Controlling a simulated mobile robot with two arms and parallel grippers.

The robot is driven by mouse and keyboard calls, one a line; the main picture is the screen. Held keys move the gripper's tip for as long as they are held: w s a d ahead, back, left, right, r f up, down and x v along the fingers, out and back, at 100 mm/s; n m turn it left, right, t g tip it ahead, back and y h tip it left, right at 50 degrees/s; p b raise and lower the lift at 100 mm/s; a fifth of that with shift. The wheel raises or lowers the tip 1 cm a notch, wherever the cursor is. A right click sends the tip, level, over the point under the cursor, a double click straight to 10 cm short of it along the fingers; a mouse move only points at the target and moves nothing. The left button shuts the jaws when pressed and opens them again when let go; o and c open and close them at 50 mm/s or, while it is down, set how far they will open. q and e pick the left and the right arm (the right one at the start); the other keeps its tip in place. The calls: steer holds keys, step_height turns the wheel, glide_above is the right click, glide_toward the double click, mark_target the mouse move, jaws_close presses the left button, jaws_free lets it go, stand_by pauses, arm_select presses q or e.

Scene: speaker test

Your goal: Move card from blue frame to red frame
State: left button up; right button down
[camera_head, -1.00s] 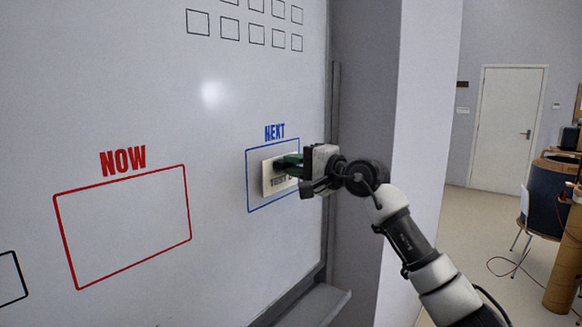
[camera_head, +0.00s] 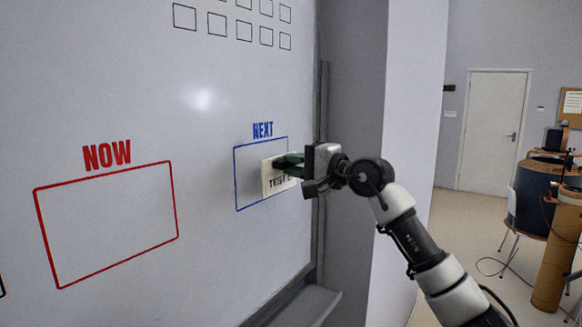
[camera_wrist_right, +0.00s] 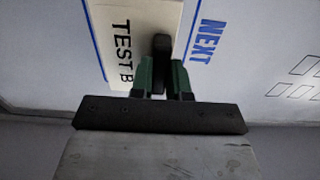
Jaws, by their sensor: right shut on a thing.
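The cream card (camera_head: 272,180), printed with "TEST" and a partly hidden letter, is in front of the blue frame (camera_head: 236,178) marked NEXT. It overlaps the frame's right side. My right gripper (camera_head: 288,163) is shut on the card, its green fingers at a dark piece on the card's face. In the right wrist view the card (camera_wrist_right: 130,25) reads "TEST B" and the gripper (camera_wrist_right: 165,72) covers part of it. I cannot tell how far it stands off the board. The red frame (camera_head: 108,225) marked NOW is empty, to the left. My left gripper is out of view.
The whiteboard (camera_head: 200,240) is bare between the red and blue frames. Small black-outlined boxes (camera_head: 217,24) are drawn above. A ledge (camera_head: 305,305) runs along its lower edge, and a grey wall pillar (camera_head: 355,90) stands to the right.

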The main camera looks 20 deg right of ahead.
steer(key=shift+b+v, duration=0.75)
steer(key=shift+v, duration=0.6)
steer(key=shift+s, duration=0.1)
steer(key=shift+a, duration=0.1)
